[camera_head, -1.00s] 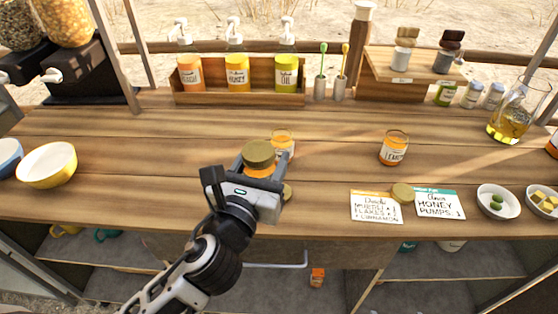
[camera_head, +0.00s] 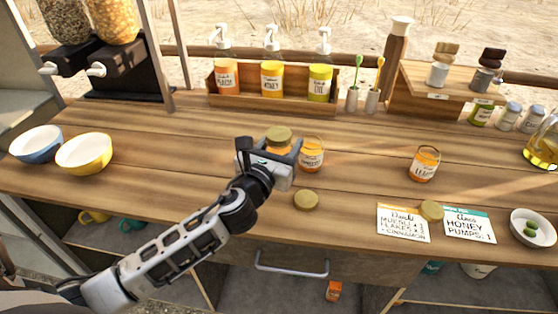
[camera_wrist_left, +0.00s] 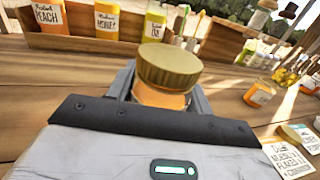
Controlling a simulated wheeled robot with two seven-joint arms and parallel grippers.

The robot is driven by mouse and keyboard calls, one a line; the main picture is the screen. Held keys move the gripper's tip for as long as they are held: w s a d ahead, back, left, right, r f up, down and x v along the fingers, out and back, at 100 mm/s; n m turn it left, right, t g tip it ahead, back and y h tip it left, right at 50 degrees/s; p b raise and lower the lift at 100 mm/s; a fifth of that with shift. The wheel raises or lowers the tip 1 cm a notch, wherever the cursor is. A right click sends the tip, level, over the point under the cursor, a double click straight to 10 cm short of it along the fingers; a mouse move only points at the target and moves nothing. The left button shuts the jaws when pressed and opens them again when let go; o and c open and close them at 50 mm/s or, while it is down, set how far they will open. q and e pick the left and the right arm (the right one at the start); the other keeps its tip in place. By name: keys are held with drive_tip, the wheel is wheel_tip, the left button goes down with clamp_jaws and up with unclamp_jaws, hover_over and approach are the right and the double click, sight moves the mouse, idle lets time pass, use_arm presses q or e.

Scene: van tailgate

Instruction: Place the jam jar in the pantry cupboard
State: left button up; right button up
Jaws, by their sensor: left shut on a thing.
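My left gripper (camera_head: 279,148) is shut on a jar with a gold lid and orange contents (camera_head: 279,135). It holds the jar upright over the counter. In the left wrist view the lidded jar (camera_wrist_left: 168,75) sits between the fingers, and its lower part is hidden. An open orange jar (camera_head: 312,153) stands just right of it, and another labelled jar (camera_head: 424,164) stands farther right. A loose gold lid (camera_head: 306,199) lies in front. Open shelf space (camera_head: 235,285) shows under the counter; I cannot tell which part is the pantry cupboard. My right gripper is out of view.
A wooden rack (camera_head: 270,100) with several pump jars stands at the back. A blue bowl (camera_head: 36,142) and a yellow bowl (camera_head: 83,153) sit left. Cards (camera_head: 403,224) and another lid (camera_head: 431,210) lie right. A handle (camera_head: 291,268) is below the counter edge. The left-middle counter is clear.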

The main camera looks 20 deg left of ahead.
use_arm(q)
drive_tip(key=shift+w+a+f, duration=0.3)
drive_tip(key=shift+a+f, duration=0.1)
drive_tip(key=shift+f, duration=0.15)
drive_tip(key=shift+w+a+f+b, duration=0.1)
drive_tip(key=shift+f+b, duration=0.8)
drive_tip(key=shift+f, duration=0.8)
drive_tip(key=shift+f, duration=0.2)
drive_tip(key=o, duration=0.9)
